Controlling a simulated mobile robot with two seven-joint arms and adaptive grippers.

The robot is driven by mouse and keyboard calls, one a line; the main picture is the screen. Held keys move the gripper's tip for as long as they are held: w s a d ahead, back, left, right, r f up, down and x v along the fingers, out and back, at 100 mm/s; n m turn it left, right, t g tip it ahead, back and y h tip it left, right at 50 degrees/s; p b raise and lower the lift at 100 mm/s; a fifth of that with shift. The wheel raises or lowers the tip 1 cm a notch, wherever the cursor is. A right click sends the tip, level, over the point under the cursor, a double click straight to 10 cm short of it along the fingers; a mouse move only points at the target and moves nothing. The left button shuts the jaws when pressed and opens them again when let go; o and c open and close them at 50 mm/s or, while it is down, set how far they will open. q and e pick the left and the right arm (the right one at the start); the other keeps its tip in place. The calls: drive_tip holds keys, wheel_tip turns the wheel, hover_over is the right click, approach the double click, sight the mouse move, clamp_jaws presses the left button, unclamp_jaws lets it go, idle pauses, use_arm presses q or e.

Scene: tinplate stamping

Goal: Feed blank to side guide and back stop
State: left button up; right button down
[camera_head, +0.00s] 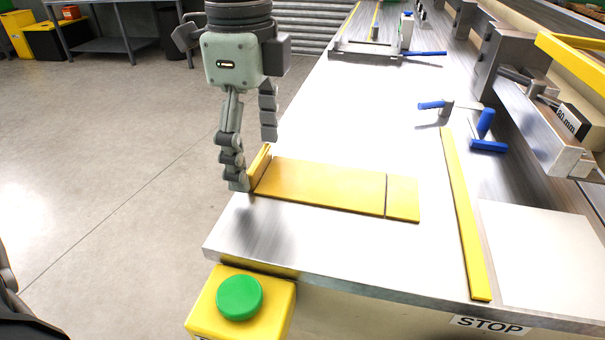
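A flat gold-yellow plate (325,188) lies on the metal table, with a raised lip (260,166) at its left end and a dark cross line near its right end. I take it for the blank, but cannot be sure. A long yellow strip (464,215), perhaps the side guide, lies to its right with bare table between them. My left gripper (254,161) hangs over the table's left edge at the lip. Its fingers are spread; one is low beside the lip, the other higher behind it. Whether they touch it is unclear. I cannot identify the back stop. My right gripper is out of view.
A pale flat sheet (545,258) lies right of the strip. Blue-handled clamps (463,118) and a metal rail with brackets (535,120) stand along the right. A green button (239,297) on a yellow box is at the front left. The table's middle is clear.

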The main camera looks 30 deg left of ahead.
use_arm(q)
drive_tip(key=c, duration=0.9)
drive_tip(key=shift+o, duration=0.2)
drive_tip(key=shift+r, duration=0.1)
wheel_tip(320, 180, up, 28)
drive_tip(key=shift+a, duration=0.1)
